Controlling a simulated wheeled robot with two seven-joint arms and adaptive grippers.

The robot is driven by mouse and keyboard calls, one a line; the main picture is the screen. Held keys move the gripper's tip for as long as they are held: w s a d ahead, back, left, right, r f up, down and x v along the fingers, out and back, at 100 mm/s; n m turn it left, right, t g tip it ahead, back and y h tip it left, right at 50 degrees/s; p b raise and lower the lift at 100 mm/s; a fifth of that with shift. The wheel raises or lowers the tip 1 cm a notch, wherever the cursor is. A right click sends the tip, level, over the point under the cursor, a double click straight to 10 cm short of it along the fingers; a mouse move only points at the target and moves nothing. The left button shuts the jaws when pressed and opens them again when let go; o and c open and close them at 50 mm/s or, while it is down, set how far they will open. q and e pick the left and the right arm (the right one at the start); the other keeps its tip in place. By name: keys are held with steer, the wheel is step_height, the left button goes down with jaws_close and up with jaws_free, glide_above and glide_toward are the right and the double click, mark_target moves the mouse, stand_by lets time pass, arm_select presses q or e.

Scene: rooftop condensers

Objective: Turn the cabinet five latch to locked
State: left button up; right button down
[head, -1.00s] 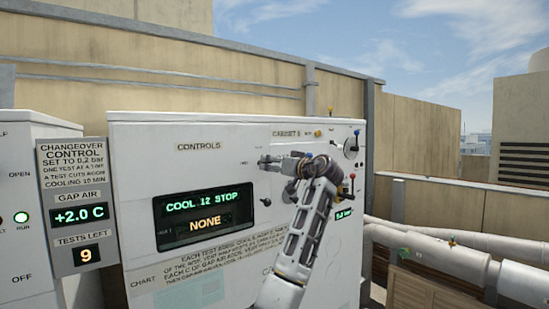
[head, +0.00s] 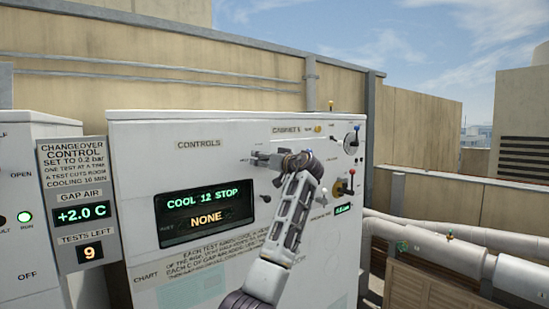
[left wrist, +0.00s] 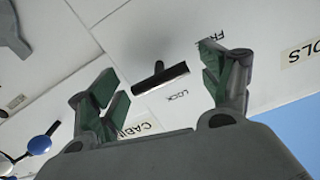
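The cabinet five latch, a dark bar handle on a short stem (left wrist: 160,80), is on the white panel in the left wrist view. A "LOCK" label (left wrist: 178,94) is beside it, and a partly hidden label starting "FR" is near the right finger. My left gripper (left wrist: 163,74) is open, with its green-padded fingers on either side of the latch and visible gaps to it. In the head view, my left gripper (head: 262,158) is at the panel below the "CABINET 5" label (head: 287,129). The latch is hard to make out there. My right gripper is not in view.
The white control cabinet has a display (head: 205,214) reading "COOL 12 STOP" and "NONE". A red-knobbed lever (head: 350,174) and a dial (head: 351,141) are right of my left arm. A grey changeover panel (head: 78,205) stands left. Pipes (head: 440,245) run at the right.

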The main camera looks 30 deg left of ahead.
arm_select(q)
steer(key=c, duration=0.8)
